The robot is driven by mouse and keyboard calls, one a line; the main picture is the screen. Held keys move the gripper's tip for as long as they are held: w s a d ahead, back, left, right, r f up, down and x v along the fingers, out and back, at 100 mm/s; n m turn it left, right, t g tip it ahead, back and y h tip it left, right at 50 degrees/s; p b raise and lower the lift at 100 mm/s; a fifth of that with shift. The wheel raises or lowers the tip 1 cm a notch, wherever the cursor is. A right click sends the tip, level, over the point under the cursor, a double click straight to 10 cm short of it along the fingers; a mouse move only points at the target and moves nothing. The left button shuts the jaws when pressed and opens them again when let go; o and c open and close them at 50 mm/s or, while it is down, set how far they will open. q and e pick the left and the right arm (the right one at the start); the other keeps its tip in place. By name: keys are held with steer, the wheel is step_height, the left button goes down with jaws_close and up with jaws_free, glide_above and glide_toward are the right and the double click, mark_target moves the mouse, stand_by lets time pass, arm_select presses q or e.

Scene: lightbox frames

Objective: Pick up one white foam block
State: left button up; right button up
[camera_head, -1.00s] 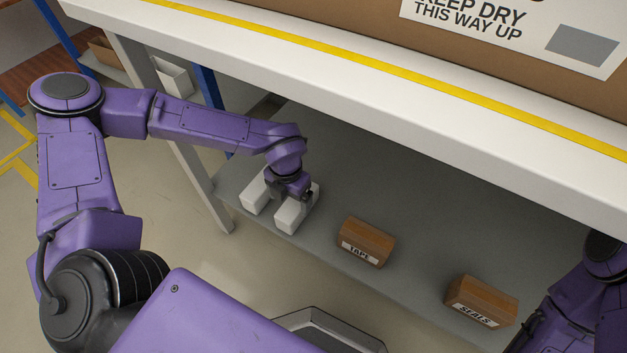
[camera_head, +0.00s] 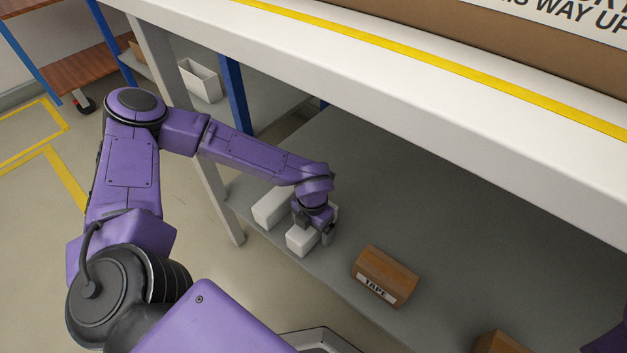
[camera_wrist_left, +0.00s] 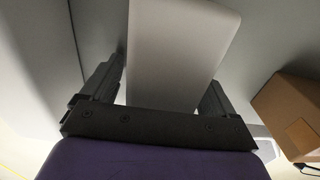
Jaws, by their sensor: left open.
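Two white foam blocks lie side by side on the grey lower shelf in the head view. The left block (camera_head: 271,207) is clear of my gripper. The right block (camera_head: 301,242) is under my left gripper (camera_head: 314,229), which points down with its fingers on either side of it. In the left wrist view this block (camera_wrist_left: 178,45) stretches between the two fingers of my left gripper (camera_wrist_left: 162,90). The jaws are open, and whether a finger touches the block I cannot tell. My palm and wrist hide part of the block. My right gripper is not in view.
A brown TAPE box (camera_head: 386,275) sits to the right on the shelf (camera_head: 420,230), and another brown box (camera_head: 497,343) is partly cut off. A white tabletop (camera_head: 400,80) with a yellow stripe overhangs the shelf. A table leg (camera_head: 208,185) stands left of the blocks.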

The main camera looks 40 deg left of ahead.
arm_select(q)
steer(key=shift+r, duration=0.15)
steer(key=c, duration=1)
